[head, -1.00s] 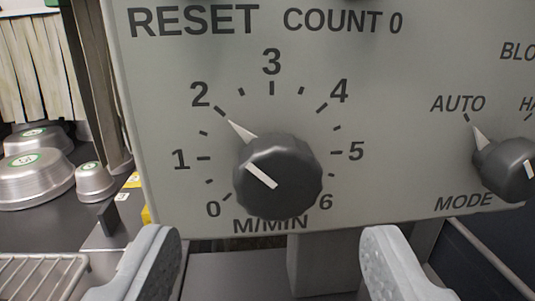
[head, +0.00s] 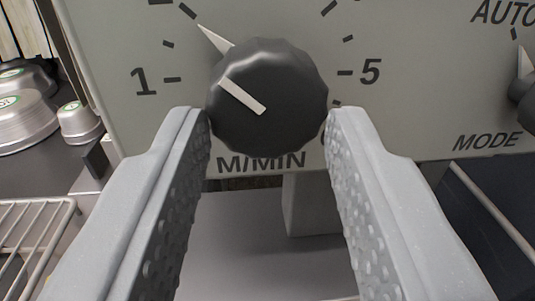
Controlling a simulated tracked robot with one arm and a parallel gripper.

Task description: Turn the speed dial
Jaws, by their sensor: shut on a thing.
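The speed dial (head: 290,75) is a black faceted knob with a white line on its face, above the printed M/MIN label (head: 262,163). Its white pointer (head: 214,39) points up and left, towards the long tick (head: 187,10) above the 1 side. The 1 and 5 marks show; the upper numbers are out of view. My gripper (head: 268,118) has its two grey fingertips at the left and right sides of the dial, shut on it. The right finger hides most of the 6.
The mode knob (head: 525,95) is at the right edge, its pointer towards AUTO. Metal pans (head: 80,122) stand on a dark surface at left. A wire rack (head: 30,235) is at lower left. A grey post (head: 312,205) is below the panel.

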